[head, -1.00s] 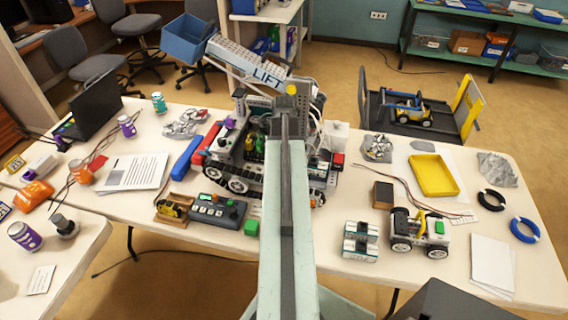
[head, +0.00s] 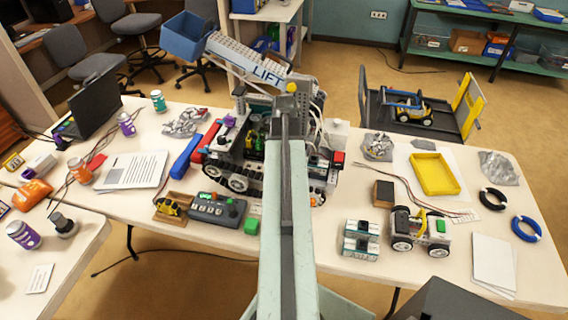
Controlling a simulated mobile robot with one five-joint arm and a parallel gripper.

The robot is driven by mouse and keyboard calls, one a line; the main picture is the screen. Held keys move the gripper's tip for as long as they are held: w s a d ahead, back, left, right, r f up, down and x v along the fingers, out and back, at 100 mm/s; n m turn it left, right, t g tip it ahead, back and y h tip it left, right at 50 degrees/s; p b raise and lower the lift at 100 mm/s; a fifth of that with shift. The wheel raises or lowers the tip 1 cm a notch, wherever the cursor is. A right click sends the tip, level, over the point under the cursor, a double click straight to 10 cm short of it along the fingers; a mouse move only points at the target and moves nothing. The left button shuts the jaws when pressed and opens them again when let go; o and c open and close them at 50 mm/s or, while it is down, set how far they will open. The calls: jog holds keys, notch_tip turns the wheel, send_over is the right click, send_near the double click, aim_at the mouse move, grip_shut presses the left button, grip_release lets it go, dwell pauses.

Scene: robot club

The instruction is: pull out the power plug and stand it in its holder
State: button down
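My arm runs up the middle of the head view and ends in front of the tracked robot model (head: 240,165) with the raised LIFT boom. My gripper is not visible; the arm's far end hides it. I cannot make out the power plug or its holder for certain. Thin cables run on the right side of the model, beside a white box (head: 337,133), and part of that side is covered by my arm.
On the left are a grey control box (head: 217,209), a blue bar (head: 186,158) and a black laptop (head: 90,103). On the right are a small wheeled robot (head: 419,231), battery-like blocks (head: 361,240), a yellow tray (head: 434,174) and cable rings (head: 525,229).

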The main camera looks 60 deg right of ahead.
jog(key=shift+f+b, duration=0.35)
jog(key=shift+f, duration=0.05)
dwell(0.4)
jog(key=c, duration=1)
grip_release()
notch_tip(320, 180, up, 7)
jog(key=p, duration=0.7)
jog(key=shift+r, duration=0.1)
